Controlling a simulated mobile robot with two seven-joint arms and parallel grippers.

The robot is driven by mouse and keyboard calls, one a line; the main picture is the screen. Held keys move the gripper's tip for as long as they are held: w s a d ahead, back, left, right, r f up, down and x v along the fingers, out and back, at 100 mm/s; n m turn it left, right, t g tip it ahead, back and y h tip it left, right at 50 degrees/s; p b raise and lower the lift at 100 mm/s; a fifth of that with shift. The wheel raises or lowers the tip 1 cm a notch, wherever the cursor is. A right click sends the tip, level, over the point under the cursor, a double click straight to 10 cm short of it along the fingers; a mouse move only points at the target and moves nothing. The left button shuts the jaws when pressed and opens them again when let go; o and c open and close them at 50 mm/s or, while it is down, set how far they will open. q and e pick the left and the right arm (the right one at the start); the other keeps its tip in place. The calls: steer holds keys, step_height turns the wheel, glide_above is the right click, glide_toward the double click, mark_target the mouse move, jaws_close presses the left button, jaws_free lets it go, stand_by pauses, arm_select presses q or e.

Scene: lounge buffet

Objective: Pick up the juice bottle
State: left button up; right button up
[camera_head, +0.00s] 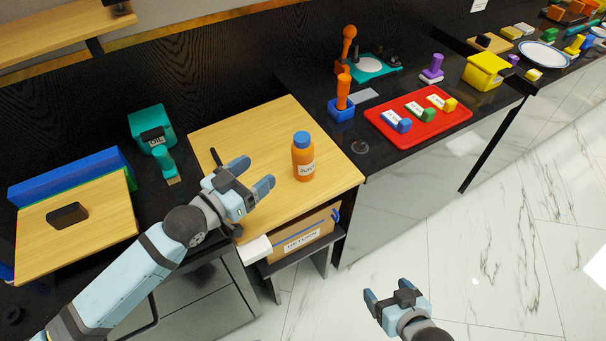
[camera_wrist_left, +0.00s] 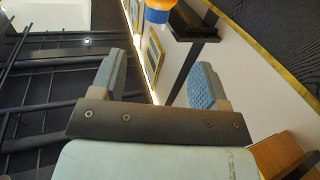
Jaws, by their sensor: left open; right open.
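The orange juice bottle (camera_head: 303,160) with a blue cap and a white label stands upright on the light wooden board (camera_head: 230,123). In the left wrist view the bottle (camera_wrist_left: 158,13) shows at the top edge, beyond the space between the fingers. My left gripper (camera_head: 264,184) is open and empty, to the left of the bottle and apart from it. Its two blue fingers also show in the left wrist view (camera_wrist_left: 155,85). My right gripper (camera_head: 389,291) is open and empty over the floor at the lower right, well away from the bottle.
A teal oil container (camera_head: 150,128) stands left of the board. A box labelled RETURN (camera_head: 303,240) sits under the board's front edge. A red tray (camera_head: 447,127) with labelled pieces and a blue holder (camera_head: 341,110) with an orange handle are to the right. The board around the bottle is clear.

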mark_target(296, 141)
arm_select(q)
steer(key=x, duration=0.9)
steer(key=shift+r, duration=0.2)
steer(key=x, duration=0.5)
steer(key=shift+s+d+r+b, duration=0.1)
steer(key=shift+d+r+b, duration=0.1)
steer(key=shift+d+b, duration=0.1)
steer(key=shift+a, duration=0.1)
jaws_close()
